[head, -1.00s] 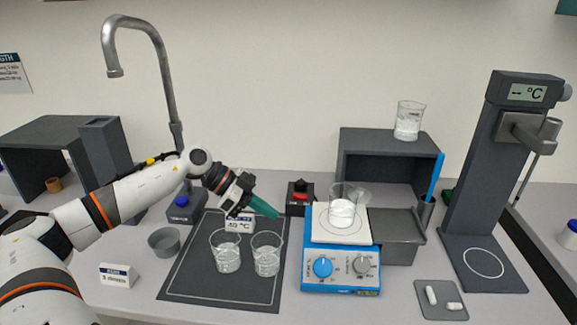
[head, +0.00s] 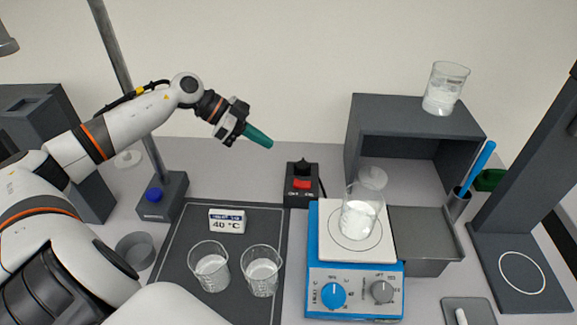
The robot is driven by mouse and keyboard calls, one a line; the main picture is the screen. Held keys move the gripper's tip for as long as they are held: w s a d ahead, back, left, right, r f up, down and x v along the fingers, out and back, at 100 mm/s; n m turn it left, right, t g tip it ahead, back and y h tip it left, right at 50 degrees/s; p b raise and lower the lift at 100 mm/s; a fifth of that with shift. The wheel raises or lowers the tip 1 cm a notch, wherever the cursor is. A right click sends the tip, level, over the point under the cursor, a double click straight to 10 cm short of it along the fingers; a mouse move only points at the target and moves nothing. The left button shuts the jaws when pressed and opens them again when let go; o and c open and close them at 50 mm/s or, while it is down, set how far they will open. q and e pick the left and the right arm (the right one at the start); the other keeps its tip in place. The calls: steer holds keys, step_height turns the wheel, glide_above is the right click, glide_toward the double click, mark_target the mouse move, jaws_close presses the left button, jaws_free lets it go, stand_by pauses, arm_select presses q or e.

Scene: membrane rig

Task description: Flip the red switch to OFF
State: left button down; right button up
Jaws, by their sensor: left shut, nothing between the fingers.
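The red switch (head: 302,184) sits on a small black box (head: 300,198) behind the hotplate, left of the grey shelf. Small lettering is on the box below the switch, too small to read which way it is set. My left gripper (head: 268,142) is shut and empty, its green fingertips pointing right and down. It appears in the air above and to the left of the switch box, apart from it. My right gripper is not in view.
A blue hotplate (head: 318,250) carries a beaker (head: 360,215) just in front of the switch box. Two beakers (head: 210,268) stand on the dark mat (head: 185,245) by a 40 °C sign (head: 227,221).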

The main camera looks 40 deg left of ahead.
arm_select(q)
steer(key=p, duration=0.3)
glide_above(306, 182)
steer(key=s+a, duration=0.1)
steer(key=a, duration=0.1)
steer(key=f, duration=0.6)
steer(key=shift+s+f, duration=0.2)
steer(key=shift+s+a+f+p, duration=0.2)
steer(key=shift+a+f, duration=0.15)
steer(key=shift+f, duration=0.25)
steer(key=shift+s+a+f+p, duration=0.1)
steer(key=shift+a+f+p, duration=0.15)
steer(key=shift+f, duration=0.35)
steer(key=shift+s+a+f, duration=0.2)
steer(key=shift+a+f, duration=0.15)
steer(key=shift+f, duration=0.2)
steer(key=shift+f, duration=0.15)
